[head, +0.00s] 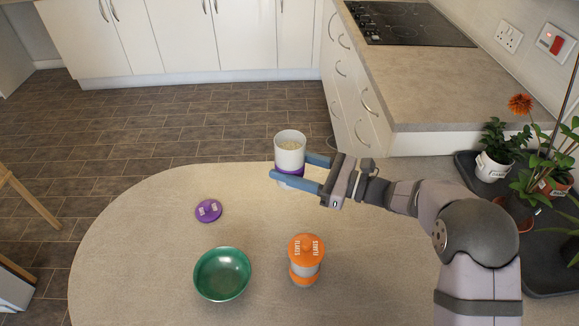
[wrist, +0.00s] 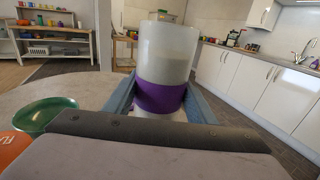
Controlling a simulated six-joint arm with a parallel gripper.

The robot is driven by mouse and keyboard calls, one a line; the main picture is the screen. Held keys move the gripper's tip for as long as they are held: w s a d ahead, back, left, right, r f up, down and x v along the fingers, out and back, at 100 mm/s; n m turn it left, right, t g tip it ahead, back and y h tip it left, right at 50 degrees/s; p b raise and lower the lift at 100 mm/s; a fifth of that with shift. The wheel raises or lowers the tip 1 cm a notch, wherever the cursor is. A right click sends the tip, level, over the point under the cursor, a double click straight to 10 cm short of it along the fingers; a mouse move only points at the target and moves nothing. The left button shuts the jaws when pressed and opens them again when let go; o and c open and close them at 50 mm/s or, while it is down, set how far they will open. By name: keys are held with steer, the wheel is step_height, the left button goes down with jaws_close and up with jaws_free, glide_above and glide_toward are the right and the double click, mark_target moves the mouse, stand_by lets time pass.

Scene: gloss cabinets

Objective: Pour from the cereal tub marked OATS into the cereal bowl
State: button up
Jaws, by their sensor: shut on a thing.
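A white tub with a purple band (head: 290,153) is upright and uncapped between my gripper's blue fingers, with pale contents showing inside. My gripper (head: 297,178) is shut on it at the band, near the table's far edge. In the wrist view the tub (wrist: 166,55) stands between both fingers; no OATS mark is readable on it. A purple lid (head: 208,211) lies on the table left of the tub. The green cereal bowl (head: 222,274) sits at the front left of the table and looks empty. Its edge also shows in the wrist view (wrist: 43,112).
A tub with an orange lid marked FLAKES (head: 306,258) stands right of the bowl. Potted plants (head: 495,150) stand on a dark tray at the right. The table's left part is clear.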

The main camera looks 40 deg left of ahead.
mark_target(290, 138)
steer(key=shift+r+p, duration=0.55)
steer(key=shift+r, duration=0.7)
steer(key=shift+r+p, duration=1.9)
steer(key=shift+r, duration=1.1)
steer(key=shift+w+f, duration=0.1)
steer(key=w+d+f+m+t+p, duration=0.1)
steer(key=w+d+f+m+t, duration=0.25)
steer(key=d, duration=0.55)
steer(key=w+d+f+t+y, duration=0.1)
steer(key=w+d+f+t, duration=0.1)
steer(key=w+d+f, duration=0.55)
steer(key=w+d+f+m+t+p, duration=0.1)
steer(key=w+d+m+t, duration=0.15)
steer(key=d, duration=0.85)
steer(key=s+d+f+m+t+h, duration=0.1)
steer(key=s+d+f+m+t, duration=0.1)
steer(key=d, duration=1)
steer(key=s+d+f+m+t+h+p, duration=0.1)
steer(key=d+t, duration=0.5)
steer(key=d, duration=0.6)
steer(key=shift+s+d+f+m+t+h, duration=0.35)
steer(key=shift+s+f+m+h, duration=0.55)
steer(key=shift+s, duration=0.95)
